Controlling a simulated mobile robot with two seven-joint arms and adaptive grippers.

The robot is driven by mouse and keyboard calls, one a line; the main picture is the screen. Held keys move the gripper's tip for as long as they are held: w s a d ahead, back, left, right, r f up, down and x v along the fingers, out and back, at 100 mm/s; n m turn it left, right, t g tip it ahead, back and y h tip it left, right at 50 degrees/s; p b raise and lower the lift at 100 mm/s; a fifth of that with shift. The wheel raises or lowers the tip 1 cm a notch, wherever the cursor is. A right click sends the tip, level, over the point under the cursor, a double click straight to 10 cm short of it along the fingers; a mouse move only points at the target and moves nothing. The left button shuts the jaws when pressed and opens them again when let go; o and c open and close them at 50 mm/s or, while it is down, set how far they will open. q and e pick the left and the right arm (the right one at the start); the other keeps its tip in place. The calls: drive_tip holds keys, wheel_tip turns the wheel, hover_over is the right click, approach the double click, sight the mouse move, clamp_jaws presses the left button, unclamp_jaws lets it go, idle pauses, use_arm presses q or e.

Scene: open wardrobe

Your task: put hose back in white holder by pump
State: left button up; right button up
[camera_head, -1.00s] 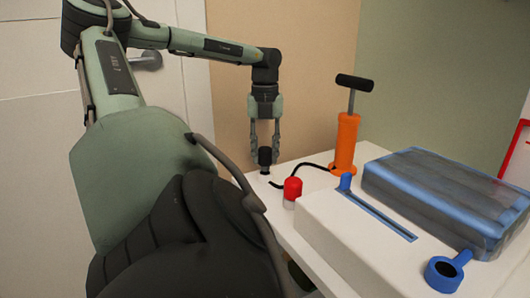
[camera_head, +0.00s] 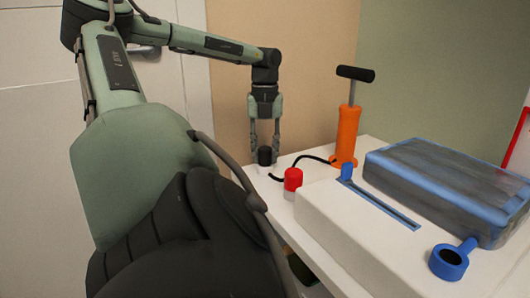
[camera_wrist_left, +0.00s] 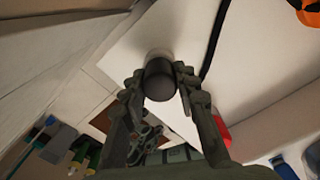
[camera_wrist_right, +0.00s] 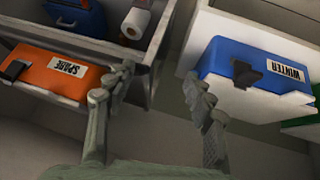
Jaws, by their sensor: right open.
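The orange pump (camera_head: 347,137) with a black T-handle stands upright on the white table in the head view. Its black hose (camera_head: 312,157) runs left along the tabletop behind the red-topped white piece (camera_head: 293,180). A black round piece (camera_head: 265,155), apparently the hose's end, sits on a small whitish base (camera_head: 264,168), apparently the white holder. It also shows in the left wrist view (camera_wrist_left: 160,82). My left gripper (camera_head: 264,147) points down with its fingers on both sides of it; whether they touch is unclear. My right gripper (camera_wrist_right: 158,84) is open and empty.
The right wrist view shows an orange SPARE box (camera_wrist_right: 62,72) and a blue WINTER box (camera_wrist_right: 255,65).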

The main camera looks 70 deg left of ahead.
sight(265, 148)
use_arm(q)
drive_tip(key=o, duration=0.5)
drive_tip(key=shift+f, duration=0.1)
drive_tip(key=shift+o, duration=0.2)
wheel_tip(265, 148, up, 12)
idle(0.7)
